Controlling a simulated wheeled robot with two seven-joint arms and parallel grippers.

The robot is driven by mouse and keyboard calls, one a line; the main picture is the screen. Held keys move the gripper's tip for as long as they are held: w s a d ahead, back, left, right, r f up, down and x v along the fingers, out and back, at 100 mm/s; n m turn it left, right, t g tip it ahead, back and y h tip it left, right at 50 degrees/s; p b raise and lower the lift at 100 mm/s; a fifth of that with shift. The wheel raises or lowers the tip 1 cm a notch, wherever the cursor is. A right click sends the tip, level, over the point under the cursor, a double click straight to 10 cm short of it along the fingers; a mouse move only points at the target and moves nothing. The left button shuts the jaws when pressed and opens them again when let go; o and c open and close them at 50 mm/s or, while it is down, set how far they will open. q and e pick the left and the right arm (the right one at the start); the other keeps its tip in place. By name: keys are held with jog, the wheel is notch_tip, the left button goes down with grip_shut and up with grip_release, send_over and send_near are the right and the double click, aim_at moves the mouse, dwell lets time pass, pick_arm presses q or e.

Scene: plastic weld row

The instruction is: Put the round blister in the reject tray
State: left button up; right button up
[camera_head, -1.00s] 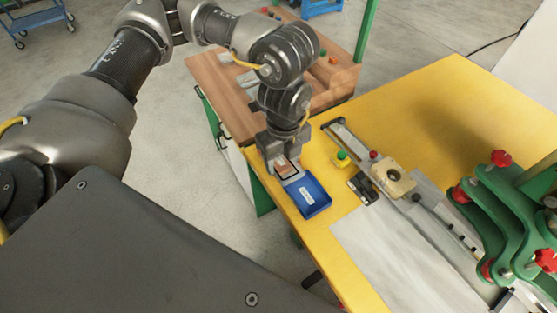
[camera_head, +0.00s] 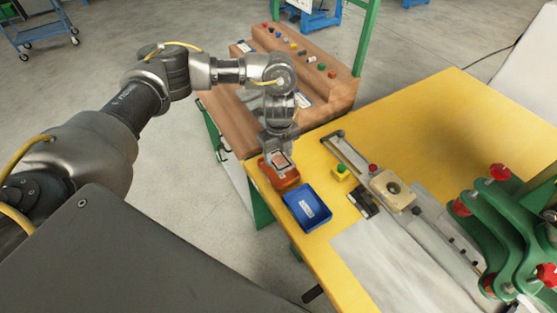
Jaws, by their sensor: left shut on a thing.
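My left gripper (camera_head: 279,152) is shut on a small flat blister (camera_head: 281,160) with a pale, pinkish face and a dark edge. I cannot make out its round shape at this size. The gripper holds it over an orange-red tray (camera_head: 286,183) at the near left corner of the yellow table; the gripper and blister partly hide that tray. I cannot tell whether the blister touches it. A blue tray (camera_head: 318,216) with a white label lies just to the right and nearer. No tray is readably marked as reject. My right gripper is not in view.
A green clamp fixture (camera_head: 510,225) with red knobs stands at right. A wooden bench (camera_head: 318,80) with coloured buttons is behind.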

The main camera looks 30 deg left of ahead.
aim_at(279, 161)
pick_arm(q)
jog(key=shift+w+a+f, duration=0.1)
jog(key=shift+f, duration=0.8)
jog(key=shift+w+a+f, duration=0.1)
jog(key=shift+f, duration=0.8)
jog(key=shift+d, duration=0.1)
jog(key=shift+f, duration=0.15)
jog(key=o, duration=0.8)
notch_tip(279, 161, up, 12)
jog(key=shift+r, duration=0.2)
